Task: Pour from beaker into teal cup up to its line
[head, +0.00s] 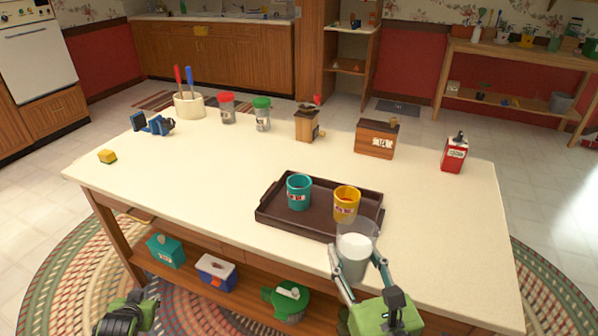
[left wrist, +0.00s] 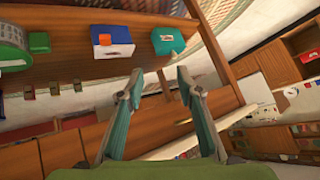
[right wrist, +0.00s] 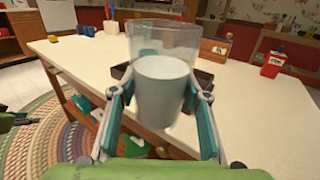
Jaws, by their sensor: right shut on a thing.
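The teal cup (head: 299,192) stands upright on the left part of a dark tray (head: 268,213), with a label on its front. A yellow cup (head: 346,203) stands to its right on the tray. My right gripper (head: 358,272) is shut on the clear beaker (head: 356,245), which holds white contents. The beaker is upright just in front of the tray's right part. It fills the middle of the right wrist view (right wrist: 163,85). My left gripper (left wrist: 158,78) is open and empty, low before the table's front left. The inside of the teal cup is too small to read.
On the cream tabletop (head: 225,165) stand a wooden box (head: 376,138), a red tin (head: 454,153), a grinder (head: 307,124), two jars and a utensil crock (head: 189,105). A yellow block (head: 107,156) lies at left. Bins (head: 215,271) fill the shelf below.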

